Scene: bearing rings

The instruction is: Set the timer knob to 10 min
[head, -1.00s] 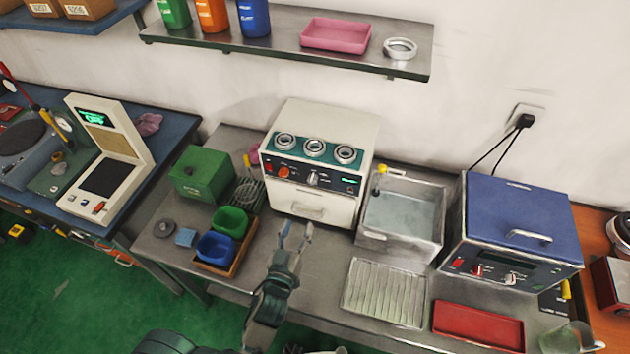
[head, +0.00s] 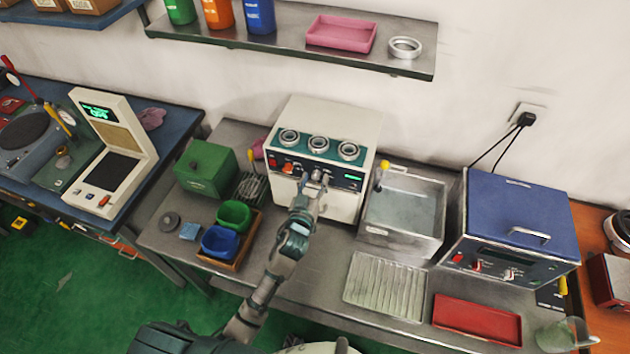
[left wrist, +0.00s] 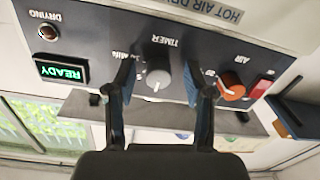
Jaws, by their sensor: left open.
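The timer knob (left wrist: 158,80) is a round grey knob on the dark front panel of the white hot air dryer (head: 335,122), under the upside-down word TIMER in the left wrist view. Its white pointer mark shows, but the scale around it is largely unreadable or hidden by a finger. My left gripper (head: 314,182) is at the dryer's panel in the head view. In the left wrist view the left gripper (left wrist: 160,92) is open, with one finger on each side of the knob. I cannot tell whether the fingers touch it. My right gripper is not in view.
An orange AIR knob (left wrist: 231,86) and a red switch (left wrist: 262,87) sit beside the timer knob. A green READY display (left wrist: 62,72) is on the other side.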

